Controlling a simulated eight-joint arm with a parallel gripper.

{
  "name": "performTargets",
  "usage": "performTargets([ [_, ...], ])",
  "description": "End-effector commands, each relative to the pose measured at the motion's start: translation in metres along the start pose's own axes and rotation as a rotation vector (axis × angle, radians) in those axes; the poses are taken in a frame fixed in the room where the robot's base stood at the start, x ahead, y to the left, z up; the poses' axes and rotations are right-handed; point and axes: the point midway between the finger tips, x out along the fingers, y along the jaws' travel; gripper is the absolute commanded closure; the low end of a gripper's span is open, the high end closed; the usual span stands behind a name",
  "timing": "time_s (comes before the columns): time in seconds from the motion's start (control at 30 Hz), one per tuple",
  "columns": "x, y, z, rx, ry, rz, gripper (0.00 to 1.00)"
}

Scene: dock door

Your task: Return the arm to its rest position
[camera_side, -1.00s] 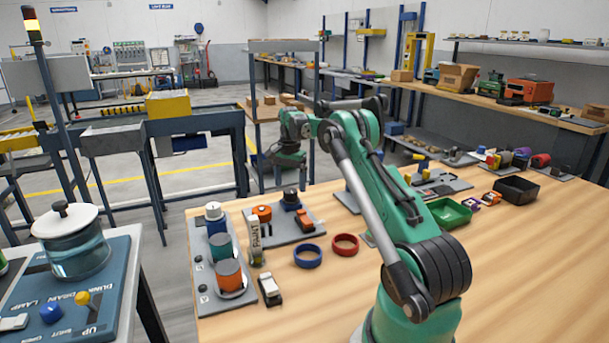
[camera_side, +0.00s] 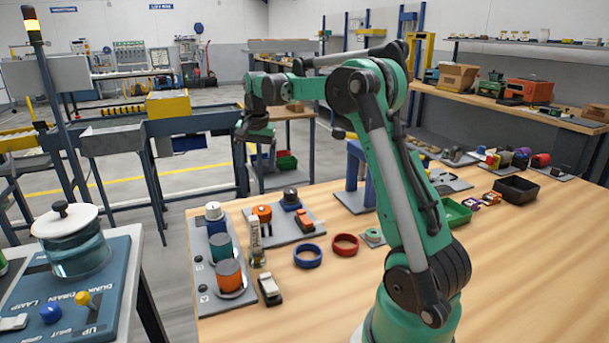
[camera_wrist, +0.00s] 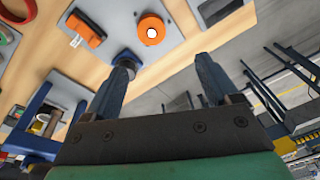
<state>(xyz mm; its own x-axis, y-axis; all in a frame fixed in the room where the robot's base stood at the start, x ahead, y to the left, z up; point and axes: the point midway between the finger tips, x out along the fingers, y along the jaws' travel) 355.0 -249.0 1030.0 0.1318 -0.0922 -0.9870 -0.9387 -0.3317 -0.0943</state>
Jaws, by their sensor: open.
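My gripper (camera_side: 254,135) hangs at the end of the green arm in the side view, raised beyond the far left edge of the wooden table (camera_side: 520,260). In the wrist view my gripper (camera_wrist: 166,75) shows two dark fingers spread apart with nothing between them. A grey plate (camera_wrist: 130,30) with an orange round part and a blue knob lies past the fingertips there. The fingertips are too small to make out in the side view.
Blue ring (camera_side: 307,256) and red ring (camera_side: 345,245) lie on the table near a white-and-black block (camera_side: 270,289). A blue stand (camera_side: 357,175) rises behind my arm. Green bin (camera_side: 455,212) and black bin (camera_side: 516,188) sit right. A glass pot (camera_side: 75,250) stands left.

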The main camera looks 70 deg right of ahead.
Motion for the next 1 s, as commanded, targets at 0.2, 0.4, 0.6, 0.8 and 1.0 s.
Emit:
performTargets([
  [0.2,-0.034,-0.026,0.084,-0.359,0.093,-0.104,0.19],
  [0.4,-0.045,-0.024,0.159,-0.674,0.186,-0.201,0.19],
  [0.6,-0.037,-0.007,0.224,-0.964,0.282,-0.299,0.19],
  [0.8,-0.024,0.007,0.259,-1.141,0.350,-0.363,0.19],
  [1.0,-0.020,0.011,0.267,-1.186,0.369,-0.379,0.19],
])
